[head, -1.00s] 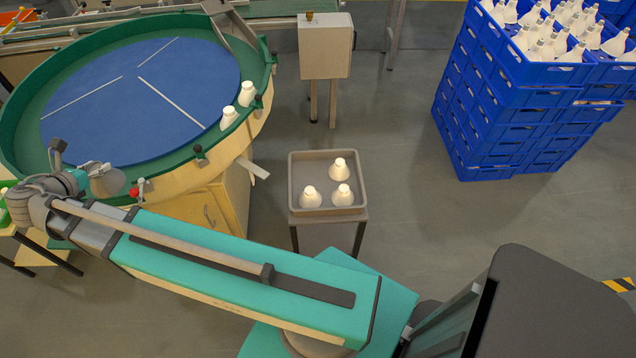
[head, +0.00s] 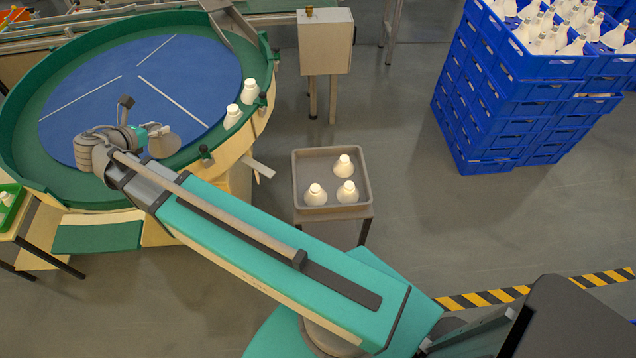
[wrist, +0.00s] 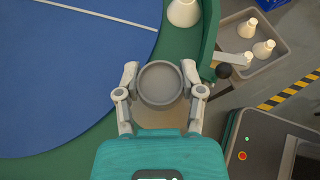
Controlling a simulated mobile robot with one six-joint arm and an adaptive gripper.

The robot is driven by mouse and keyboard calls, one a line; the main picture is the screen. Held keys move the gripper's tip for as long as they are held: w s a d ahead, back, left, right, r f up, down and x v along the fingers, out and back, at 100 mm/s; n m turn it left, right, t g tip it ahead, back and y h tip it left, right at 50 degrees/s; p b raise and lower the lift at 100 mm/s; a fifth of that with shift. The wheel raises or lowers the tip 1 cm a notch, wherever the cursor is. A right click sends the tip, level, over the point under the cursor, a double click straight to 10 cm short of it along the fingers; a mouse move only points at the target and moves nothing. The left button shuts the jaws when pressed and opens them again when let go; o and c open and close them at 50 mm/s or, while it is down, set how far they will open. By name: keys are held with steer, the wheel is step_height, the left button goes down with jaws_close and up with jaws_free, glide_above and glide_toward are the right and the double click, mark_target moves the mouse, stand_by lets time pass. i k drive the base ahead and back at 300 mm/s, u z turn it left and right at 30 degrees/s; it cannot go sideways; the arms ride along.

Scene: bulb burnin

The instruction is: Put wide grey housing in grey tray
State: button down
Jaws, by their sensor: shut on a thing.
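The wide grey housing (head: 164,144) is held in my gripper (head: 152,138) above the near part of the round blue-and-green table. In the wrist view the housing (wrist: 160,84) shows as a round grey rim between the two fingers of my gripper (wrist: 160,80), which are shut on it. The grey tray (head: 331,209) stands on a small stand to the right of the table, apart from my gripper. Three white housings (head: 346,192) stand in it. The tray (wrist: 240,73) also shows at upper right in the wrist view.
Two white housings (head: 233,116) stand on the round table's (head: 95,110) right edge. A black knob (head: 205,152) rises from the rim between my gripper and the tray. Blue crates (head: 510,100) are stacked at right.

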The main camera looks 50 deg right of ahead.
mark_target(313, 171)
steer(key=z, duration=2)
steer(key=k, duration=0.5)
steer(key=u, duration=0.6)
